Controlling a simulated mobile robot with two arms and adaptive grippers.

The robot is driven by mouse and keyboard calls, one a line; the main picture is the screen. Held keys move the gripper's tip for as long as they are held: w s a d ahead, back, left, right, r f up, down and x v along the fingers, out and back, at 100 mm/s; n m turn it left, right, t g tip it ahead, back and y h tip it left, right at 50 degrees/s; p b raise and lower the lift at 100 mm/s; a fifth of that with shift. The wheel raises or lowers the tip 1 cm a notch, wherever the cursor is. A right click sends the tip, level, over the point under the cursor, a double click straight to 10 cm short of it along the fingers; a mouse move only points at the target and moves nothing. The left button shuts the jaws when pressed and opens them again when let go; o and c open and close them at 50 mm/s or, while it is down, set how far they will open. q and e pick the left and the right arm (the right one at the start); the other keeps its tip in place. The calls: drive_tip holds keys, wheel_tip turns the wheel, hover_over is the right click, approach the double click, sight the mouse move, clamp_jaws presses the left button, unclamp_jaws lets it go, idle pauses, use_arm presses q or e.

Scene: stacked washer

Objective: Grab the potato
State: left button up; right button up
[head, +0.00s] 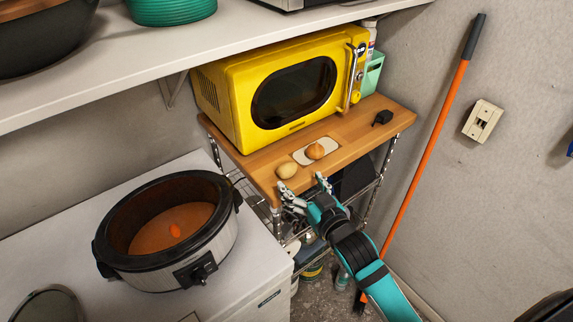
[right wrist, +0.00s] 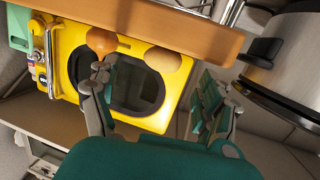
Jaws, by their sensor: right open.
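The potato (head: 287,171), pale tan and rounded, lies near the front edge of the wooden shelf top (head: 257,163). It also shows in the right wrist view (right wrist: 162,60), where the picture is upside down. My right gripper (head: 303,184) is open and empty, just in front of the shelf's front edge, with its fingers pointing toward the potato. In the right wrist view the gripper (right wrist: 155,85) has its fingers spread to either side, with the potato beyond the gap. My left gripper is not in view.
A brown onion-like item (head: 316,151) sits on a small white board (head: 301,158) close to the potato. A yellow microwave (head: 230,95) stands behind them. A slow cooker (head: 140,262) is at the left, a black object (head: 382,118) at the shelf's right, and an orange-handled pole (head: 425,160) farther right.

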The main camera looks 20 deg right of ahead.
sight(291, 173)
drive_tip(key=shift+w, duration=0.5)
drive_tip(key=x, duration=0.1)
drive_tip(key=p+x, duration=0.1)
drive_tip(key=x, duration=0.1)
drive_tip(key=p+x, duration=0.1)
drive_tip(key=x, duration=0.1)
drive_tip(key=shift+s+a+r, duration=0.1)
drive_tip(key=shift+a+r, duration=0.1)
drive_tip(key=shift+a, duration=0.1)
drive_tip(key=shift+s, duration=0.1)
drive_tip(key=shift+c, duration=0.6)
drive_tip(key=c, duration=1.2)
